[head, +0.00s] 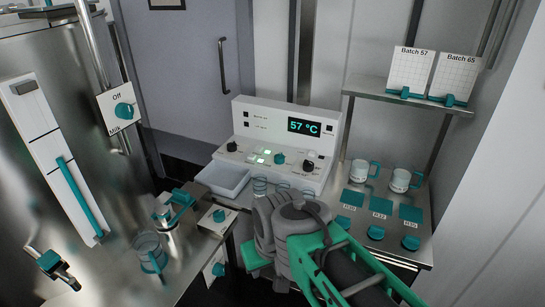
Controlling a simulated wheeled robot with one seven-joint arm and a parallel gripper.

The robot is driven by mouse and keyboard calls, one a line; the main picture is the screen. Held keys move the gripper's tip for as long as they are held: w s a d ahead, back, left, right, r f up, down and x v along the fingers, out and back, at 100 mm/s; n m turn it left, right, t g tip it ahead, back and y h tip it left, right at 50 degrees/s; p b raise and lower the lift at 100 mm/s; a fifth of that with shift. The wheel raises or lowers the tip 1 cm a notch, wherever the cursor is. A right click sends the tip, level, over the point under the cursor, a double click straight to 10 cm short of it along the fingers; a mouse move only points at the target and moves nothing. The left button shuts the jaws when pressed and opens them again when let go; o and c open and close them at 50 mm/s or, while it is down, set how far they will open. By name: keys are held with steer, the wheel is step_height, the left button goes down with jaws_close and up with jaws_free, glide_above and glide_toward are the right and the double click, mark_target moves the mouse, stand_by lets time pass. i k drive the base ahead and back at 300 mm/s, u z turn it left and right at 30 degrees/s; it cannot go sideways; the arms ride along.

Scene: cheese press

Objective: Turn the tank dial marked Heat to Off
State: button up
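The steel tank (70,80) fills the left side. A teal dial (124,111) sits on a white plate beside it, with "Off" above and a word that seems to read "Milk" at lower left. I cannot read the word Heat on any dial. Another teal dial (219,216) is on a white plate at the bench edge, and one more (217,268) is below it; their labels are too small to read. My gripper (268,225) is at lower centre, right of these bench dials and apart from them. Its fingertips are hidden or unclear.
A white control console (285,125) reads 57 °C and has several knobs. A clear jar (150,253) and a teal-handled fitting (175,208) stand on the left bench. At right, mugs (401,180) stand on a steel cart, below a shelf (385,93) with batch cards.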

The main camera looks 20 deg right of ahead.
mark_target(308, 166)
steer(key=u, duration=0.05)
steer(key=i, duration=0.75)
steer(key=z, duration=0.8)
steer(key=i, duration=0.4)
steer(key=z, duration=0.4)
